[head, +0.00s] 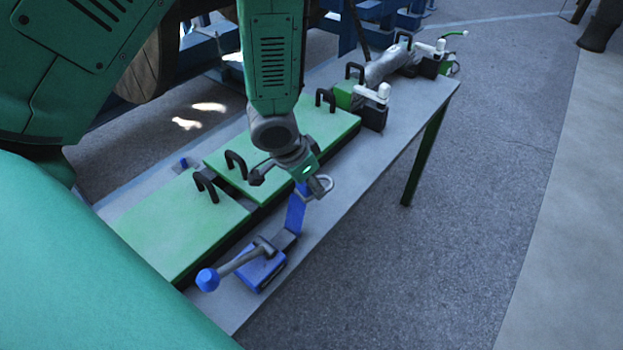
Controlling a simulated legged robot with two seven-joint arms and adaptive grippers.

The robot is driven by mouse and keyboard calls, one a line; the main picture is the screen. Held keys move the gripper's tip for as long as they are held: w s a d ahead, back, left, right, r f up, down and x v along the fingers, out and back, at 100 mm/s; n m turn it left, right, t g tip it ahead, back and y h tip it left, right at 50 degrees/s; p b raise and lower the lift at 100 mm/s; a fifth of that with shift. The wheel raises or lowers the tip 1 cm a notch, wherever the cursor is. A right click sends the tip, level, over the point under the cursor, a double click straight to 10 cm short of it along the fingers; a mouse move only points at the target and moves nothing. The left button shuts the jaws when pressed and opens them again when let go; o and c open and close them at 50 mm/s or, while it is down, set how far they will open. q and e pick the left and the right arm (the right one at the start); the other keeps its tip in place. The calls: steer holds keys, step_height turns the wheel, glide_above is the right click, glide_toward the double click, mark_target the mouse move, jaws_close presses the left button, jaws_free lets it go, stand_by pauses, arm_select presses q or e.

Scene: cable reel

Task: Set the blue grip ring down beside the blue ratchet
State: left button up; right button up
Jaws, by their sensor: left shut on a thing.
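The blue ratchet (262,268) lies near the front edge of the grey table, with a grey lever that ends in a blue knob (207,280). A flat blue piece (295,213) runs from it up towards my left gripper. My left gripper (305,183) is shut above the table, just beyond the ratchet. A pale grey loop (323,186) shows at its fingertips, which I take to be the grip ring; little or no blue can be made out on it. The fingers partly hide it. My right gripper is not in view.
Green and grey devices (375,105) stand at the far end. A narrow bare strip of table runs along the right edge.

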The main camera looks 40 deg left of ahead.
mark_target(315, 214)
arm_select(q)
steer(key=shift+f+b, duration=2.65)
steer(key=shift+f, duration=1.9)
steer(key=o, duration=1.4)
steer(key=shift+r, duration=0.25)
steer(key=v, duration=1.1)
steer(key=shift+s+r, duration=0.15)
steer(key=shift+r, duration=0.05)
steer(key=shift+f, duration=0.1)
